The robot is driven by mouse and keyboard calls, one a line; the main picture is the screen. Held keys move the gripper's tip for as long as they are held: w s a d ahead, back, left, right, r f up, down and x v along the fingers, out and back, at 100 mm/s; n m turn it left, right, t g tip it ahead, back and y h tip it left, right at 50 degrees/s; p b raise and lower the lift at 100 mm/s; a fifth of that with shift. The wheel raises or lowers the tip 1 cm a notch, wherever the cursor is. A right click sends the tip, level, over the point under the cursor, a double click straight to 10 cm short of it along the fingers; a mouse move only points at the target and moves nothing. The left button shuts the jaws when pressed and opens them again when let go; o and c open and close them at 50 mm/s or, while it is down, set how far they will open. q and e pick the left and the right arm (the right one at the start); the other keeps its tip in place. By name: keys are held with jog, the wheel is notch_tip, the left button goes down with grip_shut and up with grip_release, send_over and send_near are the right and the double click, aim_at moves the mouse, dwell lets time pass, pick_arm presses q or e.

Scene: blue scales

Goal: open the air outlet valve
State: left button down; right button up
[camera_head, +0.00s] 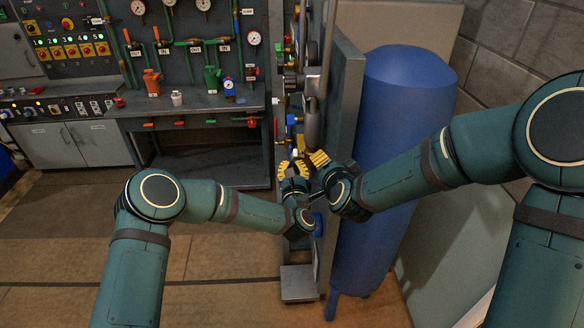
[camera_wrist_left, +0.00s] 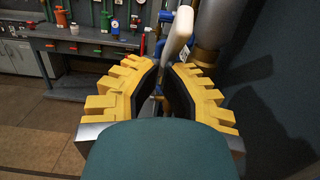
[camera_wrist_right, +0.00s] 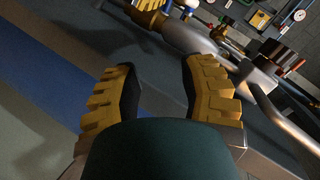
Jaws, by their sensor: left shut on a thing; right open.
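In the head view my left gripper (camera_head: 294,166) is at the pipework on the edge of the grey panel, its yellow fingers around a pale lever handle (camera_head: 296,153). In the left wrist view the pale handle (camera_wrist_left: 180,32) rises between the fingertips of my left gripper (camera_wrist_left: 165,72), which is shut on it. Its lower end is hidden by the fingers. I cannot read a label that names the air outlet valve. My right gripper (camera_head: 320,158) is just right of the left one. In the right wrist view my right gripper (camera_wrist_right: 162,72) is open and empty, facing the panel.
A blue tank (camera_head: 398,120) stands behind the grey panel (camera_head: 345,110) on the right. A workbench (camera_head: 190,102) with gauges and valves is at the back. A silver pipe with brass fittings (camera_wrist_right: 190,38) runs close beyond my right gripper. The floor at left is clear.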

jog(key=s+f+n+g, duration=0.1)
jog(key=s+f+g, duration=0.15)
jog(key=f, duration=0.45)
jog(key=s+d+f+n+g, duration=0.1)
jog(key=s+f+g, duration=0.1)
jog(key=s+f, duration=0.35)
jog(key=s+f+n+g, duration=0.1)
jog(key=s+f+g, duration=0.1)
jog(key=f, duration=0.6)
pick_arm(q)
jog(key=shift+w+a+r+g, duration=0.1)
jog(key=shift+r+g, duration=0.05)
jog(key=shift+g, duration=0.15)
pick_arm(e)
jog(key=s+a+f+n+g+y, duration=0.1)
jog(key=s+f+n+g, duration=0.1)
jog(key=s, duration=0.5)
jog(key=s+a+f+n+g+y, duration=0.1)
jog(key=s+a+f+n+g, duration=0.1)
jog(key=s+f, duration=0.3)
jog(key=s+n+g, duration=0.1)
jog(key=s, duration=0.1)
jog(key=shift+s+f+y, duration=0.2)
jog(key=shift+s+y, duration=0.1)
jog(key=shift+s, duration=0.05)
